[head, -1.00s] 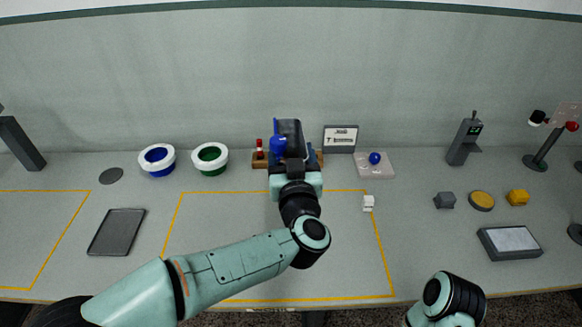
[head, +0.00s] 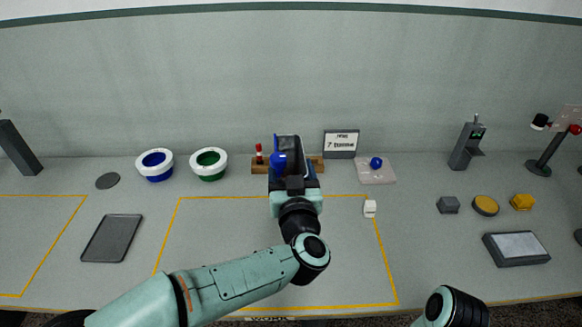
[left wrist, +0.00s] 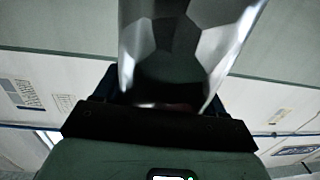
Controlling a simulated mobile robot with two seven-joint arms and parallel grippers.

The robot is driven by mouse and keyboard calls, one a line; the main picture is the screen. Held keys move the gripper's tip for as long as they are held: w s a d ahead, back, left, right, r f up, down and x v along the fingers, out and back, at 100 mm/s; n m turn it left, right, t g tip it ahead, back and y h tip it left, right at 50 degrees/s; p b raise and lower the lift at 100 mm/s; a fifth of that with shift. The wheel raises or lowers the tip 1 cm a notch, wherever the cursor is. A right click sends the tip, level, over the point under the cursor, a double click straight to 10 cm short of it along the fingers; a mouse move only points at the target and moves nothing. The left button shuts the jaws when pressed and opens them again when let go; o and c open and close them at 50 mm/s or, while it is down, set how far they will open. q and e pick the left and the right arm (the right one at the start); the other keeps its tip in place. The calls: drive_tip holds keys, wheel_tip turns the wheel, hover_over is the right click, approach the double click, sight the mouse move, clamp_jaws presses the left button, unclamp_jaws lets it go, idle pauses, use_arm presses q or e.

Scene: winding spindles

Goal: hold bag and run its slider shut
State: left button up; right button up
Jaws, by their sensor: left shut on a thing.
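My left gripper (head: 289,176) is at the back middle of the table, in front of a wooden stand. An upright dark panel with a blue strip on its left edge and a round blue part rises at the fingers; it seems to be the bag (head: 289,148). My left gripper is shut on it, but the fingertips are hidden. In the left wrist view, shiny grey surfaces (left wrist: 215,42) flank a dark middle, too blurred to tell bag from fingers. I cannot make out the slider. My right gripper is out of view.
The wooden stand (head: 317,164) bears a red bottle-like thing (head: 259,153). A sign (head: 341,144) and a pale pad (head: 377,178) with a blue ball stand to the right. Two white-rimmed bowls (head: 209,152) stand left. A small white block (head: 370,208) lies at the yellow outline; the outlined area is mostly free.

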use_arm(q)
drive_tip(key=shift+f+b, duration=0.4)
drive_tip(key=shift+f, duration=0.45)
drive_tip(key=shift+f+b, duration=2.6)
drive_tip(key=shift+f, duration=1.4)
drive_tip(key=shift+f+b, duration=0.8)
drive_tip(key=shift+f, duration=0.5)
drive_tip(key=shift+f+b, duration=0.6)
drive_tip(key=shift+f, duration=0.5)
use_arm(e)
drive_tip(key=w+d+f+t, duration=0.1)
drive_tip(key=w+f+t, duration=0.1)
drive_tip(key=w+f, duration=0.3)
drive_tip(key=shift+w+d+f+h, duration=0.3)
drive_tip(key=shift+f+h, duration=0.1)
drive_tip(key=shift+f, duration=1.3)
use_arm(q)
drive_tip(key=shift+f+b, duration=0.3)
drive_tip(key=shift+f, duration=0.3)
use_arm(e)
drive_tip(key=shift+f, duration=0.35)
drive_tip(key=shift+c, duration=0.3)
